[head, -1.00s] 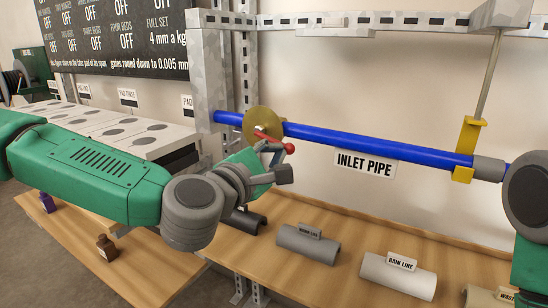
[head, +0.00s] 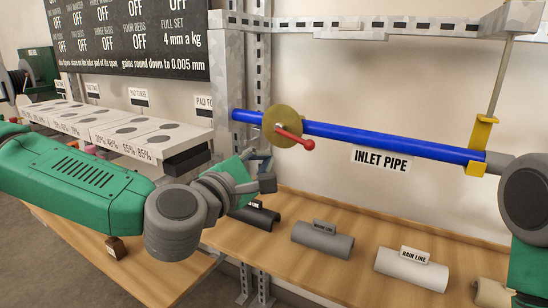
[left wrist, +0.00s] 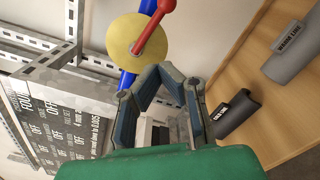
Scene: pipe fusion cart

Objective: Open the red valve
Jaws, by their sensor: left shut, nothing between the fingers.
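The red valve lever (head: 295,139) with a ball end is mounted on a brass disc (head: 272,122) on the blue inlet pipe (head: 390,146). The lever points right and slightly down, close to the line of the pipe. My left gripper (head: 266,164) is shut and empty, below and left of the lever's ball end, apart from it. In the left wrist view, the red lever (left wrist: 152,27) rises up and right from the yellow disc (left wrist: 122,42), beyond my shut fingertips (left wrist: 160,70). My right gripper is out of view; only my right arm shows at the right edge.
Grey and white pipe pieces (head: 323,240) (head: 411,269) with labels lie on the wooden bench (head: 350,275) below. A yellow bracket (head: 482,145) holds the blue pipe at right. A metal upright (head: 227,85) stands left of the valve. The air before the wall is clear.

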